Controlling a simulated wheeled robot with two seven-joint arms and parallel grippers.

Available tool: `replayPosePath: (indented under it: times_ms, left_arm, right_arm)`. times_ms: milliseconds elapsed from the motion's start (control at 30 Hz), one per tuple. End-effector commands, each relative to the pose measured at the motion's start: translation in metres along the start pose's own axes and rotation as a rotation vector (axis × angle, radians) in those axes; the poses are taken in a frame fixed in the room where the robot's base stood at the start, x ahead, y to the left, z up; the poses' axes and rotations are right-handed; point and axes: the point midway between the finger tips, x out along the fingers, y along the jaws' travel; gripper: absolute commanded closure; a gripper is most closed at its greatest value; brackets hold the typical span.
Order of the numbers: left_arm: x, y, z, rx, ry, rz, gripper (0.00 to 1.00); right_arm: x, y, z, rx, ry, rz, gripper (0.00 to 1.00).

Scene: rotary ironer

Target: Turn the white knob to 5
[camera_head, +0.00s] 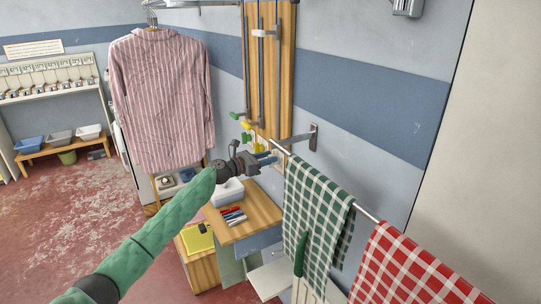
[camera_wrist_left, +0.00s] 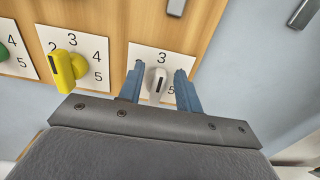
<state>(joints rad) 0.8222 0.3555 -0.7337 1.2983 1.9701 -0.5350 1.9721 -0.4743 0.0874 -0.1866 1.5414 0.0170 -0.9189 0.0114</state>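The white knob (camera_wrist_left: 157,84) sits on a white number plate (camera_wrist_left: 163,50) in the left wrist view. A 3 shows above the knob; most other numbers on this plate are hidden by my fingers. I cannot tell which number the knob points to. My left gripper (camera_wrist_left: 160,88) is open, with one blue finger on each side of the knob and small gaps visible between. In the head view my left gripper (camera_head: 265,158) reaches to the wooden panel's lower end, and the white knob cannot be made out there. My right gripper is not in view.
A yellow knob (camera_wrist_left: 66,70) on its plate is left of the white one, with a green knob (camera_wrist_left: 3,52) farther left. A rail with a green checked towel (camera_head: 315,205) and a red checked towel (camera_head: 415,270) runs right of my gripper. A striped shirt (camera_head: 160,100) hangs left.

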Motion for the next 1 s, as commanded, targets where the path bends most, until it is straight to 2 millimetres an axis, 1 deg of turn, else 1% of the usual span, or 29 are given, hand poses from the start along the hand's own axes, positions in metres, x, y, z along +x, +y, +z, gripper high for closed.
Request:
replayPosePath:
  times_ms: [100, 200, 467, 500, 567, 600, 667, 1000]
  left_arm:
    - [0.010, 0.000, 0.001, 0.000, 0.001, 0.000, 0.65]
    - [0.015, 0.000, 0.000, 0.000, 0.001, 0.001, 0.65]
    - [0.015, 0.000, -0.001, 0.001, 0.001, 0.001, 0.65]
    - [0.015, 0.000, -0.001, 0.001, 0.001, 0.001, 0.69]
    - [0.015, 0.000, -0.001, 0.001, 0.001, 0.001, 0.81]
    - [0.015, 0.000, -0.001, 0.001, 0.001, 0.001, 0.89]
    - [0.015, 0.000, -0.001, 0.001, 0.001, 0.001, 1.00]
    - [0.015, -0.001, -0.004, 0.015, 0.002, 0.000, 1.00]
  right_arm:
    - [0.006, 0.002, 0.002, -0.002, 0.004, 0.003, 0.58]
    - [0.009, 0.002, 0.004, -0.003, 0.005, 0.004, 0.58]
    - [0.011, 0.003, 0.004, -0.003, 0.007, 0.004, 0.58]
    - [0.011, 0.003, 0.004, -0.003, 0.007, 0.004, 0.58]
    - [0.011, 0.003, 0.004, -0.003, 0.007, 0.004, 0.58]
    - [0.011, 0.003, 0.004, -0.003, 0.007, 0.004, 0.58]
    - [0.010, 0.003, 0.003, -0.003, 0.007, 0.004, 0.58]
    - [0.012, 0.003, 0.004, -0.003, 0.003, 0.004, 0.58]
